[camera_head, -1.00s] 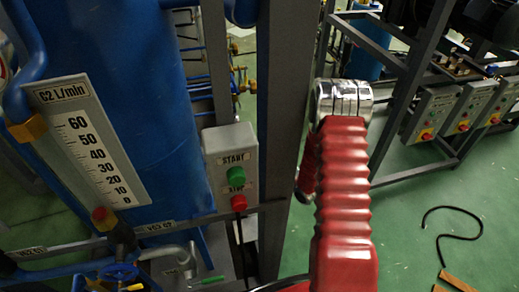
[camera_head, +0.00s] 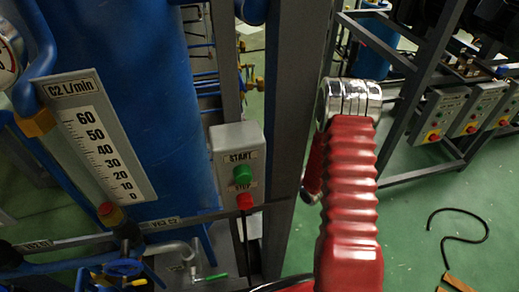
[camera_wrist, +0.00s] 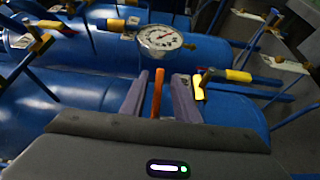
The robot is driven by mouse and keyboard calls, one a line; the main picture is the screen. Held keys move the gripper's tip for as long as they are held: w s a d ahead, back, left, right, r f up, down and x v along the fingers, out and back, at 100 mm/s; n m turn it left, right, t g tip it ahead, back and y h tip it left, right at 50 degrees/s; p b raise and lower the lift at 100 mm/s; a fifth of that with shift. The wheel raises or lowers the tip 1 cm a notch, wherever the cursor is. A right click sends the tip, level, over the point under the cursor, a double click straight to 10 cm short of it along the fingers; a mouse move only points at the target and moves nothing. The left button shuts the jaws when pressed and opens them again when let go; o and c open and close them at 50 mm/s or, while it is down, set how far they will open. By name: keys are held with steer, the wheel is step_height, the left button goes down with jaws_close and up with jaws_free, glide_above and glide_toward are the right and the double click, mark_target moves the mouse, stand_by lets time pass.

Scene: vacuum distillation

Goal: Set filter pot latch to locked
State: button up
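In the wrist view my gripper (camera_wrist: 160,103) shows as two purple-grey fingers, spread apart. An upright orange bar (camera_wrist: 158,88) stands in the gap between them, with space seen on both sides; I cannot tell how deep it sits. A yellow handle (camera_wrist: 201,84) is just right of the right finger. Neither is labelled, so I cannot tell whether either one is the filter pot latch, or its setting. Blue vessels (camera_wrist: 75,98) lie behind the fingers. The head view shows my red-sleeved arm, but not my gripper.
A round dial gauge (camera_wrist: 160,38) is beyond the fingers, with yellow-handled valves (camera_wrist: 239,75) to the right. In the head view a START/STOP box (camera_head: 238,160) and a flow scale (camera_head: 98,140) stand left of my arm. Green floor (camera_head: 410,215) is open at right, with a black hose (camera_head: 457,225).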

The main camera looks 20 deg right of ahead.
steer(key=v, duration=1.3)
steer(key=shift+s, duration=0.3)
steer(key=shift+d+f, duration=0.1)
steer(key=shift+d, duration=0.05)
